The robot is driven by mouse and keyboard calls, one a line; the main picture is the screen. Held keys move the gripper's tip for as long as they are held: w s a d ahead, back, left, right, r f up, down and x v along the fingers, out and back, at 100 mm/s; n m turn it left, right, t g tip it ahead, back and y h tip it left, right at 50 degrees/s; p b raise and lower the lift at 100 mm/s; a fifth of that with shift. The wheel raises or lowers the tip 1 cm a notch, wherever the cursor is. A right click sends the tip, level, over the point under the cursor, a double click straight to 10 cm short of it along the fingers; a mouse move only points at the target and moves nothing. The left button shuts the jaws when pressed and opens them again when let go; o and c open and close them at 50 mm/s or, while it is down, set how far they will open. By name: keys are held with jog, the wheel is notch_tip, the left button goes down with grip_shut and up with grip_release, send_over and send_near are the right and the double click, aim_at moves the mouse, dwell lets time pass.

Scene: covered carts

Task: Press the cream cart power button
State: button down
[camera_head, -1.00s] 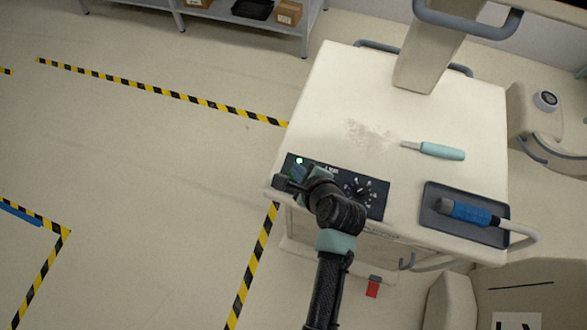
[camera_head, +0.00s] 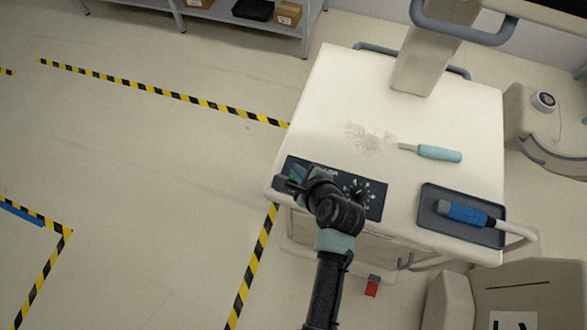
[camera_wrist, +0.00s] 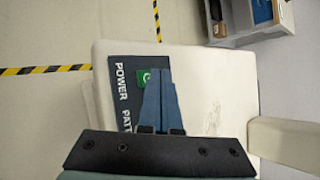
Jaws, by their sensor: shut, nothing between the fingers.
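The cream cart (camera_head: 330,90) stands right of centre in the head view, with a dark control panel (camera_head: 376,190) at its front left corner. In the wrist view, the green power button (camera_wrist: 144,79) sits on the panel beside the word POWER. My gripper (camera_wrist: 160,72) is shut, and its blue-grey fingers reach over the button's edge, hiding part of it. Whether the tips touch it I cannot tell. In the head view my gripper (camera_head: 297,173) is over the panel's left end, and the button is mostly hidden there.
A dial (camera_head: 358,194) is on the panel right of my wrist. A teal-handled scraper (camera_head: 438,153) lies near pale powder (camera_head: 367,139) on the cart top. A grey tray (camera_head: 430,217) holds a blue-handled tool (camera_head: 466,213). Striped tape marks the open floor at left.

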notch_tip(320, 180, up, 6)
jog(key=p, duration=0.6)
jog(key=shift+p, duration=0.4)
dwell(0.4)
